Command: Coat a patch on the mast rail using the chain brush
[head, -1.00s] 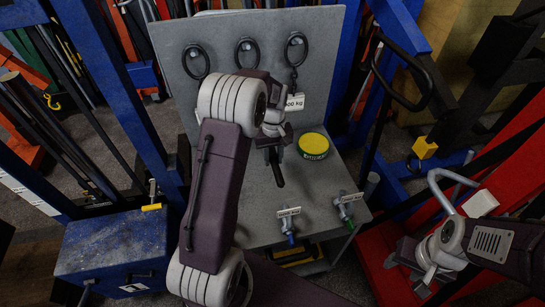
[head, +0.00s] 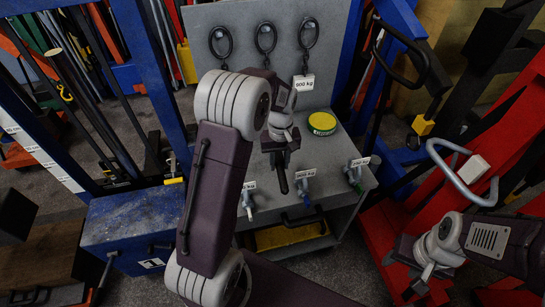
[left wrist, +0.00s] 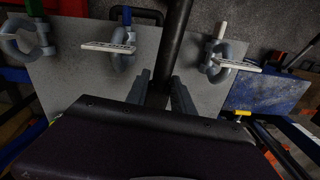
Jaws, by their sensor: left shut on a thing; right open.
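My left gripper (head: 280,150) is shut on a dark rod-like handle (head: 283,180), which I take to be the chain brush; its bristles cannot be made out. It is over the grey cart's top, left of and nearer than a round tin with a yellow top (head: 322,123). In the left wrist view the black rod (left wrist: 176,40) runs up between the fingers (left wrist: 162,92). A blue upright mast (head: 150,75) stands at the left; I cannot tell which part is the mast rail. My right gripper (head: 427,272) is open and empty at the lower right, by red machinery.
A grey cart (head: 335,185) has a back panel with several dark rings and a "600 kg" tag (head: 304,87). Several tagged shackles (head: 306,188) line its front edge. A blue box (head: 130,228) is at the left. Red (head: 475,150) and blue (head: 402,20) frames crowd the right.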

